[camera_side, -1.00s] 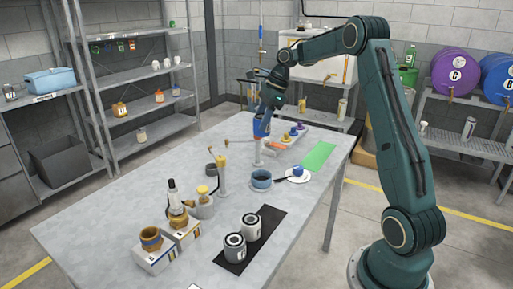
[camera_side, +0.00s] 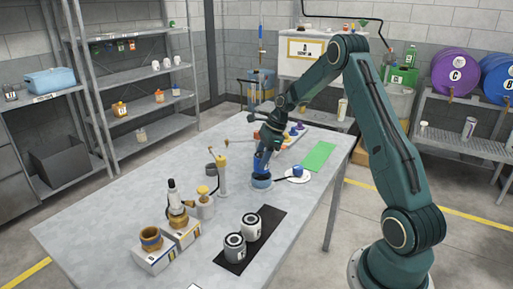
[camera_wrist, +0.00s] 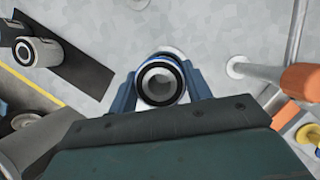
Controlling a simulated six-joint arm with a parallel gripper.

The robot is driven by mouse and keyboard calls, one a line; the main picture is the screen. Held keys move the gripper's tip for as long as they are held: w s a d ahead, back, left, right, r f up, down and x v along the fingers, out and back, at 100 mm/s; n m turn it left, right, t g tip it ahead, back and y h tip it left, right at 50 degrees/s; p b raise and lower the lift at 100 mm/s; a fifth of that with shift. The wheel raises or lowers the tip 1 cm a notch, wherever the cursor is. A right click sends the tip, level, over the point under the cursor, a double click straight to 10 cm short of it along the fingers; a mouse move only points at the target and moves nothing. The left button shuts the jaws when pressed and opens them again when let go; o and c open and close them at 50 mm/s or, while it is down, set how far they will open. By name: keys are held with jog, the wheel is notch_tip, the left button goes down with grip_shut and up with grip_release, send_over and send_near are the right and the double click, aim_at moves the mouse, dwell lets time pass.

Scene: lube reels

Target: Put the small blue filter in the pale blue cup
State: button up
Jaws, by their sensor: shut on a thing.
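The small blue filter (camera_side: 261,161) is upright in my gripper (camera_side: 266,148), directly above the pale blue cup (camera_side: 261,183) in the side view. Its lower end overlaps the cup's rim there, and I cannot tell whether it is inside. In the wrist view the filter (camera_wrist: 160,70) is seen end on, with a black ring around a grey centre. It sits between my two blue fingers, which are shut on it. The cup is mostly hidden behind the filter in the wrist view.
A white plate (camera_side: 306,176) with a small blue thing and a dark handle is just right of the cup. A yellow-topped pump (camera_side: 222,174) stands to the left. Two cans (camera_side: 235,247) stand on a black mat in front. A green mat (camera_side: 319,156) lies behind right.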

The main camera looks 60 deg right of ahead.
jog(key=shift+f, duration=2.15)
jog(key=shift+f, duration=0.15)
jog(key=o, duration=1.1)
jog(key=v, duration=1.2)
jog(key=shift+r, duration=0.2)
